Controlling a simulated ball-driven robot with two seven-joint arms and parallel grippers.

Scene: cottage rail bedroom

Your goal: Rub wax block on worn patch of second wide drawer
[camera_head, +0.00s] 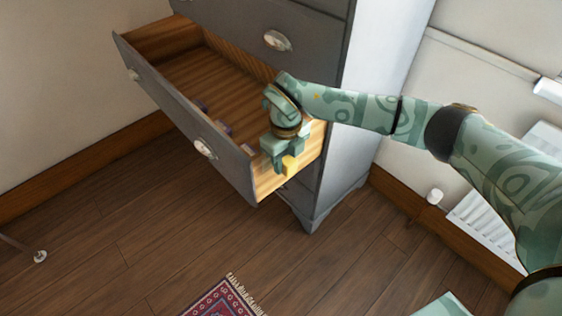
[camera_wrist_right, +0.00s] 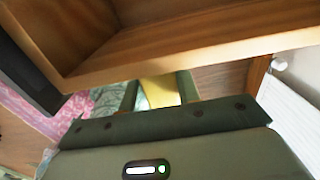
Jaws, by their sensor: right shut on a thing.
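The wide drawer (camera_head: 171,108) stands pulled out of the grey dresser, with a wooden inside and a grey front. My right gripper (camera_head: 284,160) is shut on the yellow wax block (camera_head: 290,165) beside the drawer's near wooden side wall, close to the front corner. The wax block (camera_wrist_right: 157,91) also shows between the fingers in the right wrist view, just below the drawer's wooden edge (camera_wrist_right: 190,47). I cannot tell whether the block touches the wood. No worn patch can be made out clearly; my gripper covers part of the side wall. My left gripper is not in view.
The grey dresser (camera_head: 309,49) has another drawer shut above. Small purplish things (camera_head: 222,127) lie inside the open drawer. A white radiator (camera_head: 487,225) stands at the right wall.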

